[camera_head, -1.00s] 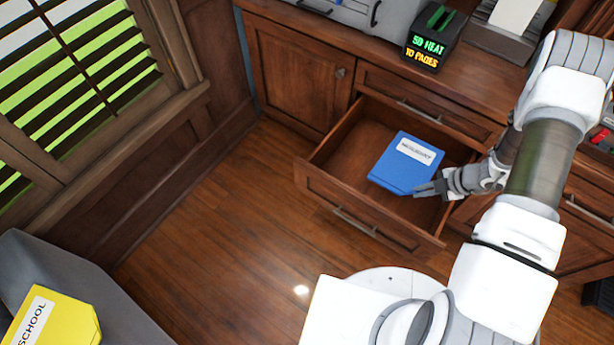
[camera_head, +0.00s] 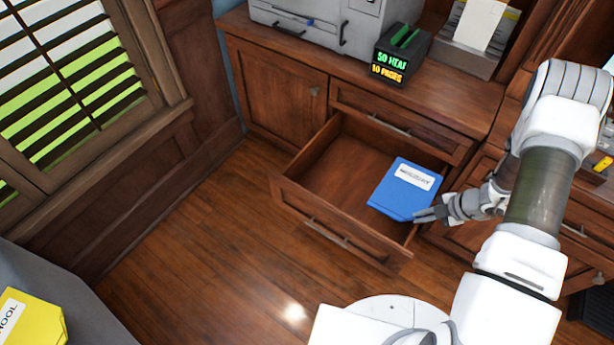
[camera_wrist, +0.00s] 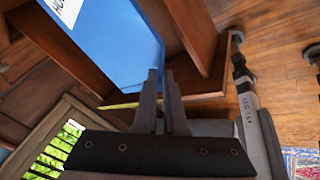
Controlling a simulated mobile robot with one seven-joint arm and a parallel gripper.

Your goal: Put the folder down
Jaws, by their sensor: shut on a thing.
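A blue folder (camera_head: 402,190) with a white label is at the right end of the open drawer (camera_head: 317,172), in the head view. My gripper (camera_head: 418,216) is at the folder's lower right corner and is shut on it. In the wrist view the blue folder (camera_wrist: 110,45) reaches down to the tips of my gripper (camera_wrist: 162,78). The drawer's wooden walls show beside and behind it. I cannot tell whether the folder rests on the drawer floor or is held just above it.
A dark box with lit text (camera_head: 398,58) and a grey machine (camera_head: 325,22) stand on the cabinet top. A yellow folder (camera_head: 28,318) lies on a grey surface at lower left. The left part of the drawer is empty. The wood floor in front is clear.

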